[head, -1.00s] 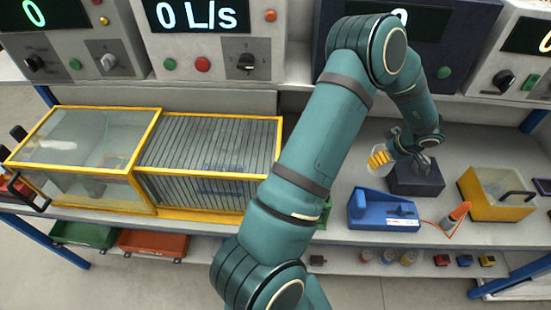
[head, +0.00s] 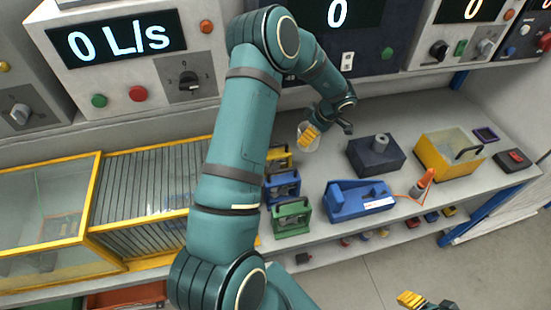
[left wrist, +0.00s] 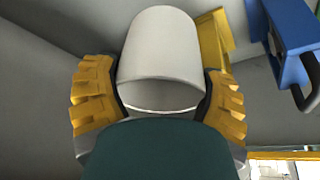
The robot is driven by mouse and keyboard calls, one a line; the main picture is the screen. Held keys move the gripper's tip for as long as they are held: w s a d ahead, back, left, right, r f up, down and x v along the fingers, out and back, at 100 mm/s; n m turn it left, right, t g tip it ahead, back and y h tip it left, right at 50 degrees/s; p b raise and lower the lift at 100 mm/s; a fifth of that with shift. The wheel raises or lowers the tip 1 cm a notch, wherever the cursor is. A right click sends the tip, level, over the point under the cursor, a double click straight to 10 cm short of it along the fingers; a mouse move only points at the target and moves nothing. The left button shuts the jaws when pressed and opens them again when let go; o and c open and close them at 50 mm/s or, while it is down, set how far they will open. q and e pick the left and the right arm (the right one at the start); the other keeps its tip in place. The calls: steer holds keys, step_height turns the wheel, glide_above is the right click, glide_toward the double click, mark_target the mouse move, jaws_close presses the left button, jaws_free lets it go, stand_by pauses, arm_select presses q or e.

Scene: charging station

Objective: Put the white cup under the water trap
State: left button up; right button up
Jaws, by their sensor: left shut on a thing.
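The white cup (head: 314,146) is held by my left gripper (head: 309,136), above the back of the bench and left of a dark box. In the left wrist view the white cup (left wrist: 160,55) sits between the two yellow-padded fingers of my left gripper (left wrist: 160,105), which press its sides. Its rim faces the wrist camera and its inside is partly hidden by my gripper's palm. My right gripper (head: 425,300) shows only partly at the bottom right edge, away from the bench; its opening is unclear. I cannot tell which thing is the water trap.
Yellow (head: 279,158), blue (head: 282,187) and green (head: 291,218) handled blocks stand below the cup. The dark box (head: 376,158) with a grey cylinder, a blue device (head: 350,201) and a yellow bin (head: 448,155) lie rightward. Control panels line the back. Bare bench separates cup and dark box.

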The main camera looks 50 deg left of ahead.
arm_select(q)
step_height(320, 180, down, 10)
steer(key=shift+r+b, duration=0.1)
steer(key=shift+b, duration=0.65)
steer(key=o, duration=1.1)
steer(key=shift+c, duration=0.2)
